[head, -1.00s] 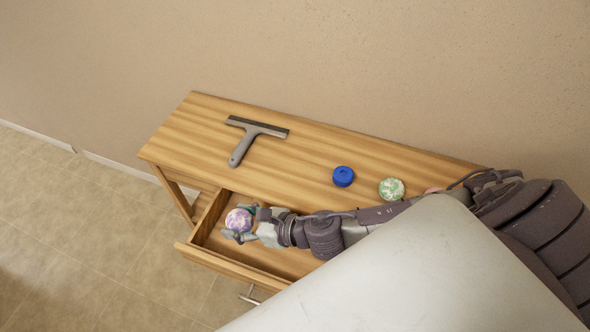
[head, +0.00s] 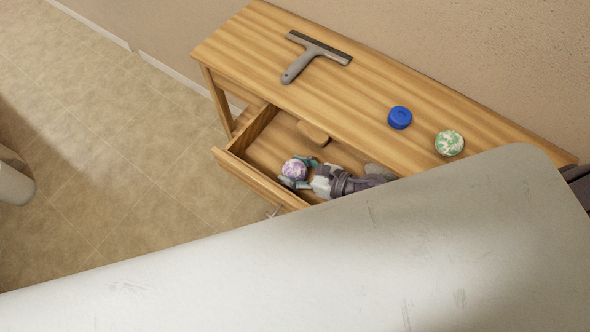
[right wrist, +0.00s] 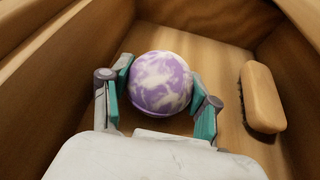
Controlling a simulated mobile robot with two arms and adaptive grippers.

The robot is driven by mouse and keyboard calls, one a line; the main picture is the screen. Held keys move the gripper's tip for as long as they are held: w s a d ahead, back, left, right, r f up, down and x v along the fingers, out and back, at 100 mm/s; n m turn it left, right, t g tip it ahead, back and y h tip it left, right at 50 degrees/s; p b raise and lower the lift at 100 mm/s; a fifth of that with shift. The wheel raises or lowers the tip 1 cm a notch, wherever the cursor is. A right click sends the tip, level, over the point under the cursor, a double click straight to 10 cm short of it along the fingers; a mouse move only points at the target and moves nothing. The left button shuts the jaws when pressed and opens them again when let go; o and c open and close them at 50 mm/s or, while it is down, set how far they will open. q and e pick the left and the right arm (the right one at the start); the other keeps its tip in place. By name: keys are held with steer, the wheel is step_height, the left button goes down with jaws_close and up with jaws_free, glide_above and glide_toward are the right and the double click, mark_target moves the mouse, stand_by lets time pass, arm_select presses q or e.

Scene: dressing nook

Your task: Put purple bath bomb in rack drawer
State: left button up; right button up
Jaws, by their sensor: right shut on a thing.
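The purple bath bomb (head: 294,169) is a purple and white marbled ball. My right gripper (head: 293,178) is shut on it, inside or just over the open rack drawer (head: 262,183). In the right wrist view the bath bomb (right wrist: 160,82) sits between the two teal-padded fingers, with the drawer's wooden walls around it. I cannot tell whether the ball touches the drawer floor. The drawer is pulled out from the wooden rack (head: 365,88). My left gripper is not in view.
A tan wooden block or brush (head: 312,133) lies in the drawer; it shows at right in the right wrist view (right wrist: 262,97). A grey squeegee (head: 316,53), a blue round object (head: 400,117) and a green-white ball (head: 449,143) are on the rack top. My own white body covers the lower head view.

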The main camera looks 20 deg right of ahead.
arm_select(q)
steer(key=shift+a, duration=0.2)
arm_select(e)
steer(key=shift+f, duration=0.2)
steer(key=o, duration=1.2)
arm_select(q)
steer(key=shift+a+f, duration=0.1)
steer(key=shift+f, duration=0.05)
arm_select(e)
steer(key=shift+o, duration=0.2)
steer(key=shift+r, duration=0.1)
steer(key=shift+r, duration=0.3)
steer(key=b+v, duration=0.1)
steer(key=v, duration=0.2)
steer(key=b+v, duration=0.1)
steer(key=v, duration=0.2)
steer(key=b+v, duration=0.2)
steer(key=v, duration=0.2)
steer(key=shift+s+f, duration=0.15)
steer(key=shift+f, duration=0.25)
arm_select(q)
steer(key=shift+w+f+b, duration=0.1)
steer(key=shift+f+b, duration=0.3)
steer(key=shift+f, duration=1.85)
arm_select(e)
steer(key=shift+s+d+r, duration=0.55)
steer(key=shift+d+r, duration=0.05)
steer(key=shift+d, duration=0.05)
